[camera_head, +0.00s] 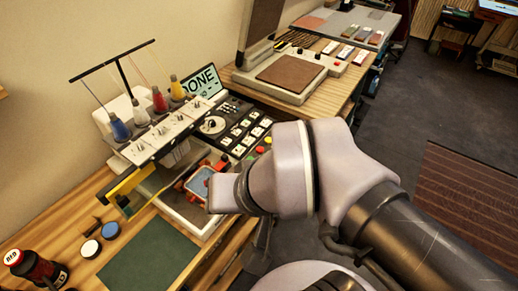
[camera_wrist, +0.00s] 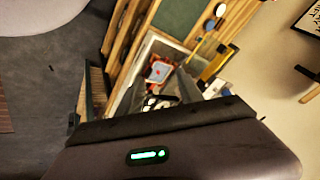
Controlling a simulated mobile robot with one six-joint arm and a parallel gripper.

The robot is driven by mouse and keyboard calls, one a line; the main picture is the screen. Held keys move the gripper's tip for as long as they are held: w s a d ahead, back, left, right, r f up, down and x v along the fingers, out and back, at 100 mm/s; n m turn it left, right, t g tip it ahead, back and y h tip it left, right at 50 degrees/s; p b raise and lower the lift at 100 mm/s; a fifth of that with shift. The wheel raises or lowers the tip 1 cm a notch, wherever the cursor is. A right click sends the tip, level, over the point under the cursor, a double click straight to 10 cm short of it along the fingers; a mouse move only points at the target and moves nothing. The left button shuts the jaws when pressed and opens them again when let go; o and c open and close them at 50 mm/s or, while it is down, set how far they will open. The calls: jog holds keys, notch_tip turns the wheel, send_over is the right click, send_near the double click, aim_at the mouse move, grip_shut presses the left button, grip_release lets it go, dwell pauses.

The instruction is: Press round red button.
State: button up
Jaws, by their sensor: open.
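A small round red button (camera_head: 260,149) is on the dark control panel (camera_head: 238,135) of the embroidery machine in the head view, beside a yellow button (camera_head: 268,140). Another small red knob or button (camera_head: 337,63) shows on the press farther back. I cannot make out a red button in the wrist view. My gripper (camera_wrist: 138,85) is open and empty, its dark fingers spread over the machine area. In the head view my wrist hides the fingertips and stands just in front of the panel, apart from the button as far as I can tell.
A red frame with a blue patch (camera_head: 198,182) lies under the machine's head; it also shows in the wrist view (camera_wrist: 158,70). Thread spools (camera_head: 160,100) and a rack stand above. A "DONE" screen (camera_head: 200,82) is behind.

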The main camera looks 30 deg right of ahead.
grip_shut()
dwell(1.8)
